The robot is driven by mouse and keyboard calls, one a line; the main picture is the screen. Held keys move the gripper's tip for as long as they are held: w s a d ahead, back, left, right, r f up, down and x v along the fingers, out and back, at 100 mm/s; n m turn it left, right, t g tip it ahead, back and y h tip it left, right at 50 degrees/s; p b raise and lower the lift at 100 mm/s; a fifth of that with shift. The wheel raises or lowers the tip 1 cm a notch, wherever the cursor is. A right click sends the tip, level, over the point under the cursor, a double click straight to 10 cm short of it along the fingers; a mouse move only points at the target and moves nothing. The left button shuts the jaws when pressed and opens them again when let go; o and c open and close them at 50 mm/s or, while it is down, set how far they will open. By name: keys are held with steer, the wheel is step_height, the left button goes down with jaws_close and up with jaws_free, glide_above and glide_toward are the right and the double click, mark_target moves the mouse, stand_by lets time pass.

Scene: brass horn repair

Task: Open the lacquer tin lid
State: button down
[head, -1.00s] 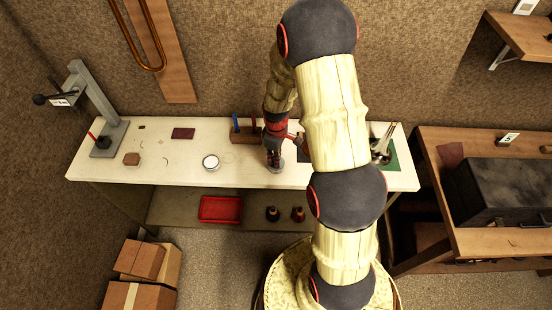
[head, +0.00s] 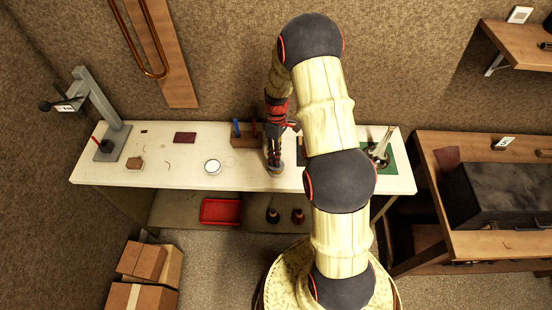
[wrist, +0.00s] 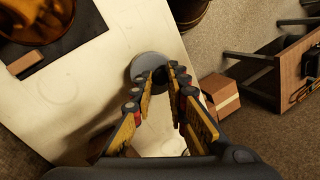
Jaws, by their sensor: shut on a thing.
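A small round grey tin (head: 276,171) stands upright near the front edge of the white bench, right of its middle. In the wrist view its round grey top (wrist: 143,63) shows at the fingertips. My gripper (head: 274,161) points down over the tin. In the wrist view the fingers (wrist: 166,74) are closed in on the tin's top at its near side, and I take this as a grip on the lid. The fingers hide part of the lid. No gap between lid and tin body can be made out.
A white-topped round dish (head: 212,166) stands on the bench (head: 335,181) to the left. A wooden block with tools (head: 244,141) is behind the gripper. A press stand (head: 112,142) is at the far left. A red tray (head: 221,211) and dark bottles are on the shelf below.

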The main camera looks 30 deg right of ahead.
steer(key=shift+w+d+r+g+y, duration=0.15)
steer(key=shift+w+d+g+y, duration=0.2)
steer(key=shift+w+g+y, duration=0.35)
steer(key=shift+w+d+r+g+y, duration=0.15)
steer(key=shift+w+d+g+y, duration=0.2)
steer(key=shift+g, duration=0.65)
steer(key=shift+r, duration=0.1)
steer(key=c, duration=1.8)
jaws_free()
steer(key=shift+c, duration=0.2)
steer(key=shift+o, duration=0.5)
step_height(320, 180, up, 10)
